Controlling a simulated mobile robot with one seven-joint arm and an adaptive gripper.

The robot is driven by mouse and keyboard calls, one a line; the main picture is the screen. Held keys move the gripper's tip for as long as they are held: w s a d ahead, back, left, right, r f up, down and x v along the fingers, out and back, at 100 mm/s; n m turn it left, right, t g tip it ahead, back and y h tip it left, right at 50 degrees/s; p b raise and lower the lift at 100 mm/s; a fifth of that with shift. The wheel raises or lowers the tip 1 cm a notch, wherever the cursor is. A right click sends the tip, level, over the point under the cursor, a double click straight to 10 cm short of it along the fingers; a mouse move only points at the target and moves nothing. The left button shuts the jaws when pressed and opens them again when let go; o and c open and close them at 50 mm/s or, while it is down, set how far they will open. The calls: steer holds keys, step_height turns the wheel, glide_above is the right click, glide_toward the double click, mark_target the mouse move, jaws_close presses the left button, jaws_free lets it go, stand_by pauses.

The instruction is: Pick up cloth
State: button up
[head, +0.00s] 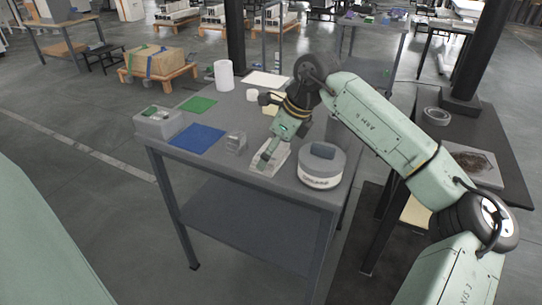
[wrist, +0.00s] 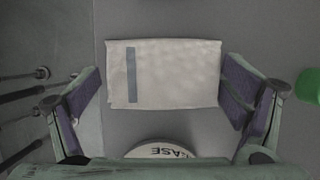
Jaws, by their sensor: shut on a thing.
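The cloth (head: 279,157) is a pale, folded rectangle near the front edge of the grey table. In the wrist view the cloth (wrist: 175,78) shows a grey stripe near its left end. My gripper (head: 266,160) points down at it, and its two purple-padded fingers (wrist: 163,95) stand at the cloth's two ends. The right pad meets the cloth's edge; a narrow gap seems to show by the left pad. My gripper is shut on the cloth. I cannot tell whether it is clear of the table.
A small clear box (head: 236,141), a blue mat (head: 197,138), a green mat (head: 198,104) and a grey bin (head: 158,123) lie to the left. A white roll (head: 223,75) stands behind.

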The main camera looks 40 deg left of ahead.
steer(key=shift+c, duration=1.2)
step_height(320, 180, up, 10)
steer(key=b, duration=0.1)
steer(key=o, duration=0.6)
steer(key=c, duration=0.5)
